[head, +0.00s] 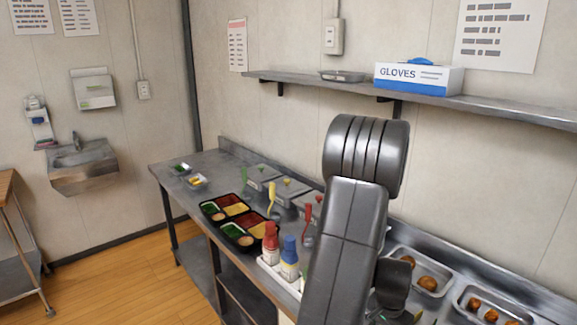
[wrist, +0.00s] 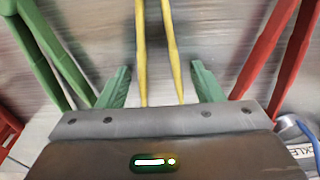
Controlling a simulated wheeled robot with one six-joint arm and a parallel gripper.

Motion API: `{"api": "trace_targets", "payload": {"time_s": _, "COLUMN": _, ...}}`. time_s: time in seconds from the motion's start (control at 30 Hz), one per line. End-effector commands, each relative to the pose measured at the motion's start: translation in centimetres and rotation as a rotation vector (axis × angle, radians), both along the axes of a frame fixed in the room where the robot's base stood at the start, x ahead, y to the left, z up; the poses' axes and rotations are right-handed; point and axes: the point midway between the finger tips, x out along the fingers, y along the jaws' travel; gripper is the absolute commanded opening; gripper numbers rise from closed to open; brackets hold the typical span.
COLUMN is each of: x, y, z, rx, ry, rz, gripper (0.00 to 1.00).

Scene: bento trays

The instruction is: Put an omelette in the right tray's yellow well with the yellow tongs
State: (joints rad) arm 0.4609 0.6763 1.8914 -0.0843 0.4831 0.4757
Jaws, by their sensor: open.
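The yellow tongs (wrist: 172,45) run between the two green fingers of my gripper (wrist: 161,85) in the wrist view. My gripper is open, with a gap visible on both sides of the tongs. In the head view the yellow tongs (head: 271,198) stand upright behind the sauce bottles. Two black trays with green, yellow and red wells sit on the counter; the right tray (head: 246,247) is nearer, the left tray (head: 213,217) farther. Small round tan pieces show at their near edges. I cannot make out an omelette.
Green tongs (wrist: 50,50) and red tongs (wrist: 285,50) flank the gripper closely. A red bottle (head: 270,243) and a blue bottle (head: 289,258) stand near the right tray. Metal pans with brown balls (head: 428,283) lie at right. A shelf (head: 480,101) runs above the counter.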

Motion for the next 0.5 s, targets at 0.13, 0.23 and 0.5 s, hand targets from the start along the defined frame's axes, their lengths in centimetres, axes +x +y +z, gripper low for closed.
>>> {"api": "trace_targets", "payload": {"time_s": 0.13, "x": 0.0, "y": 0.0, "z": 0.04, "rx": 0.0, "ry": 0.0, "rz": 0.0, "gripper": 0.48}}
{"api": "trace_targets", "payload": {"time_s": 0.23, "x": -0.01, "y": 0.01, "z": 0.04, "rx": 0.0, "ry": 0.0, "rz": 0.0, "gripper": 0.29}}
{"api": "trace_targets", "payload": {"time_s": 0.5, "x": -0.01, "y": 0.01, "z": 0.08, "rx": 0.0, "ry": 0.0, "rz": 0.0, "gripper": 0.26}}
